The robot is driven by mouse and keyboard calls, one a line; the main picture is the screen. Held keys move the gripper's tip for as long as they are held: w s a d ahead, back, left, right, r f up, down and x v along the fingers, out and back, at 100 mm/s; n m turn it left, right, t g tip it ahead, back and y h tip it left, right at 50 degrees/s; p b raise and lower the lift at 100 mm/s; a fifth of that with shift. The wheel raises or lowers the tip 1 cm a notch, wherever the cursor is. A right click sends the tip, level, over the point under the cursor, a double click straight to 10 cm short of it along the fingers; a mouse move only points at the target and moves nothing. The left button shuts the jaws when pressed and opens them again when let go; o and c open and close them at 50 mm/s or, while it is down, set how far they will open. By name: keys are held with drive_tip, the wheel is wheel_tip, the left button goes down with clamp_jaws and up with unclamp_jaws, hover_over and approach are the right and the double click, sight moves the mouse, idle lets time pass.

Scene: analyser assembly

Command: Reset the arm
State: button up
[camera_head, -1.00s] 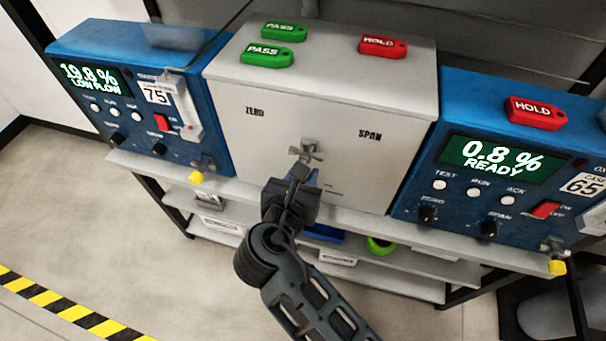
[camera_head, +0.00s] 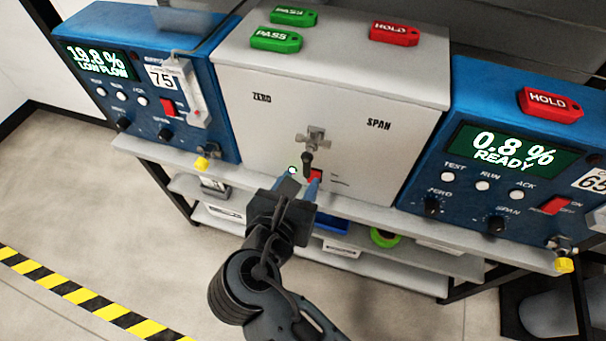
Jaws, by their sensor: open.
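My gripper (camera_head: 298,180) is open in the head view. Its two blue-tipped fingers point up toward the front of the white box (camera_head: 330,110), just below the grey valve knob (camera_head: 316,137) between the ZERO and SPAN marks. A small green light and a red patch show beside and between the fingertips. I see nothing held between the fingers. My arm reaches up from the bottom of the picture. The fingers look apart from the knob, though the exact depth is hard to tell.
The left blue analyser (camera_head: 220,95) reads 19.8 % LOW FLOW; the right blue analyser (camera_head: 430,150) reads 0.8 % READY. Green PASS tags (camera_head: 276,39) and a red HOLD tag (camera_head: 394,33) lie on the box. The shelf edge (camera_head: 385,222) runs below. Floor at left is clear.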

drive_tip(key=shift+s, duration=0.15)
idle(0.4)
drive_tip(key=s+d+f+m+y, duration=0.2)
drive_tip(key=s+d+f+m, duration=0.15)
drive_tip(key=s, duration=0.25)
drive_tip(key=s+d+f+m+g+y, duration=0.1)
drive_tip(key=s+d+f+m+y, duration=0.1)
drive_tip(key=s+d+m, duration=0.25)
drive_tip(key=s+d+f+m+y, duration=0.2)
drive_tip(key=s+d+f+m, duration=0.1)
drive_tip(key=s+m, duration=0.25)
drive_tip(key=s+d+r+m+t, duration=0.1)
drive_tip(key=s+d+r+m, duration=0.4)
drive_tip(key=s+r+m, duration=0.2)
drive_tip(key=s+d+r+m+t+h, duration=0.1)
drive_tip(key=s+d+r+m, duration=0.4)
drive_tip(key=m, duration=0.6)
drive_tip(key=s+r+t, duration=0.1)
drive_tip(key=s+r, duration=0.1)
drive_tip(key=s, duration=0.1)
drive_tip(key=shift+r+b, duration=0.4)
